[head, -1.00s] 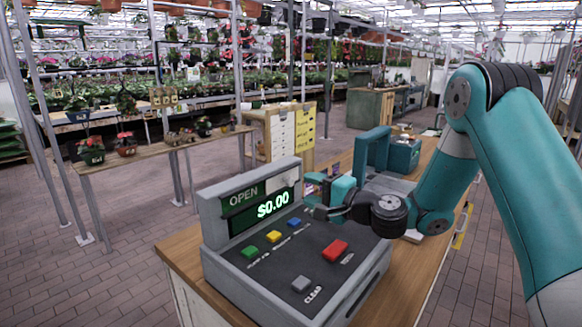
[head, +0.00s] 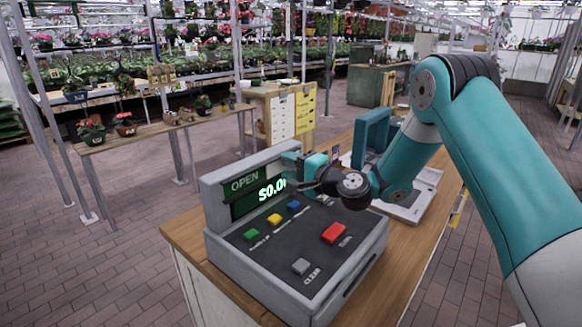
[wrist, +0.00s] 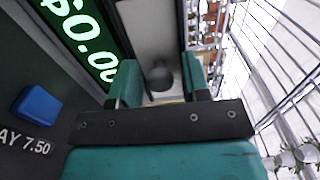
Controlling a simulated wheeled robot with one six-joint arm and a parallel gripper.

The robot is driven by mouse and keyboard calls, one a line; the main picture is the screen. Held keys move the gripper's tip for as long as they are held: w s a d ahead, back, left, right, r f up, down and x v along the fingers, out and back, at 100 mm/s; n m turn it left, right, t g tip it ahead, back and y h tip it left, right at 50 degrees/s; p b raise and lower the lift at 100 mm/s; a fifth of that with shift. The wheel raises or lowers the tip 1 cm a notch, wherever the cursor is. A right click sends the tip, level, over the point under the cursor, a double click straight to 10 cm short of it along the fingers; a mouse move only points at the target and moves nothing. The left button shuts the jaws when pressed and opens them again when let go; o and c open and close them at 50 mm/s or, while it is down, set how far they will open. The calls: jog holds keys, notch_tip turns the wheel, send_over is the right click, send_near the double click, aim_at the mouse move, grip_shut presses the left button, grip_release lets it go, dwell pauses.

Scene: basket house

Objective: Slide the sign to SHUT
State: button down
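The grey cash register (head: 222,222) stands on the wooden counter, with a green sign reading OPEN (head: 245,182) at its top left and a lit price display (head: 270,190) below. A plain grey panel (wrist: 158,35) with a dark round knob (wrist: 161,77) shows in the wrist view; in the head view my gripper mostly hides that part of the register. My gripper (head: 292,165) is at the upper right of the register face. In the wrist view its two teal fingers (wrist: 160,88) are apart, one on each side of the knob, with gaps visible.
Blue (head: 294,205), yellow (head: 274,220), green (head: 251,233), red (head: 333,233) and grey (head: 300,266) buttons lie below my gripper. A teal upright frame (head: 371,135) and a pale flat device (head: 408,205) stand behind on the counter (head: 400,262).

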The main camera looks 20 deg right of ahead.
aim_at(244, 182)
jog(key=s+a, duration=0.2)
jog(key=a, duration=0.1)
jog(key=s+a+b, duration=0.1)
jog(key=s+a, duration=0.1)
jog(key=a, duration=0.2)
jog(key=s+a, duration=0.3)
jog(key=shift+a, duration=0.15)
jog(key=c, duration=0.9)
grip_release()
jog(key=shift+a, duration=0.1)
